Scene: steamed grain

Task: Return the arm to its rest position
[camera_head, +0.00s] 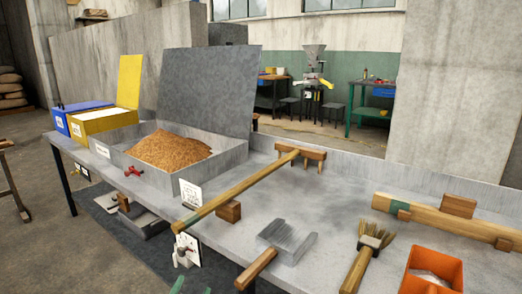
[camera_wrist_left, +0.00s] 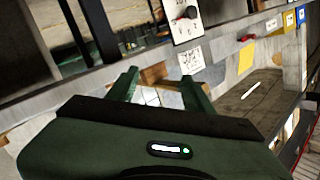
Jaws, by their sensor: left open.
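My left gripper (camera_head: 190,287) barely shows at the bottom edge of the head view, where only green fingertips are seen, in front of the table's front edge. In the left wrist view its two green fingers (camera_wrist_left: 160,88) are apart, with nothing held between them. The rest of the left arm is out of the head view. My right gripper is in neither view.
The grey worktable (camera_head: 330,205) holds a grain bin (camera_head: 238,153), a long wooden rake (camera_head: 245,190), a metal-headed scoop (camera_head: 288,240), a brush (camera_head: 360,262) and an orange box (camera_head: 432,268). A white fitting (camera_head: 185,250) is at its front side.

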